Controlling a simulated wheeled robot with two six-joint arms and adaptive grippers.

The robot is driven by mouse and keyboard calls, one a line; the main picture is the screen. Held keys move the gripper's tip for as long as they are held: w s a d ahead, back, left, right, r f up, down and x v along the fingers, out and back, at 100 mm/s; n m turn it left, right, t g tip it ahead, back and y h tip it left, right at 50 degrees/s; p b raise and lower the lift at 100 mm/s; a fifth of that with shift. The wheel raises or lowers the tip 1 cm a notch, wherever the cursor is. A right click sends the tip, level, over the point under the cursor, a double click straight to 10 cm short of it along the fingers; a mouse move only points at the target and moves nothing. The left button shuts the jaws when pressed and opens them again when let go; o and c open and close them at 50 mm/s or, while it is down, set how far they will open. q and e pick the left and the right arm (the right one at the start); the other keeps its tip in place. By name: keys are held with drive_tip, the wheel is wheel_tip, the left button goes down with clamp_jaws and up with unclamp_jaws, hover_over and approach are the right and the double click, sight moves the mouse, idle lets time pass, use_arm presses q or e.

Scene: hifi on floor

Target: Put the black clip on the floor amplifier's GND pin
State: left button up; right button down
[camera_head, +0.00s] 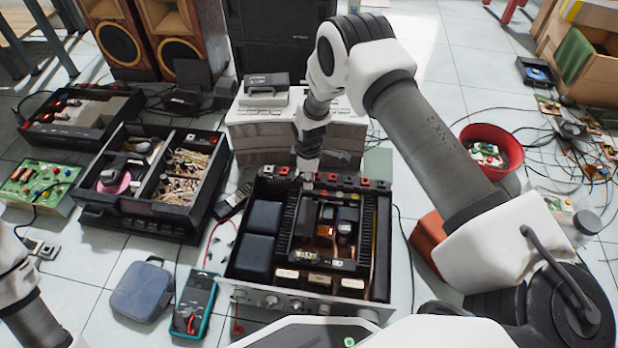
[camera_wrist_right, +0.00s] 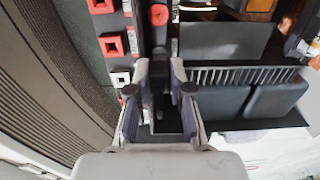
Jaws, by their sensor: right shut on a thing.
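The floor amplifier (camera_head: 255,292) stands open on the floor in the middle of the head view, its insides showing and a row of red, black and white terminals along its far edge. My right gripper (camera_head: 307,178) is over that far edge, pointing down. In the right wrist view the gripper (camera_wrist_right: 162,85) is shut on a slim dark thing, apparently the black clip (camera_wrist_right: 159,78), mostly hidden between the fingers. Red terminals (camera_wrist_right: 111,45) lie to its left and a round red one (camera_wrist_right: 158,15) above. I cannot tell which pin is GND or whether the clip touches one. My left gripper is out of view.
A teal multimeter (camera_head: 195,305) and a blue-grey pouch (camera_head: 142,290) lie left of the amplifier's front. Silver stacked units (camera_head: 255,130) stand behind it. Other open units (camera_head: 130,205) stand left, and a red bowl (camera_head: 493,140) and loose cables are right.

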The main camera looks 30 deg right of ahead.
drive_tip(key=shift+f+b, duration=0.4)
drive_tip(key=shift+f, duration=0.4)
idle(1.0)
drive_tip(key=c, duration=1)
unclamp_jaws()
drive_tip(key=shift+w, duration=0.1)
wheel_tip(320, 180, up, 12)
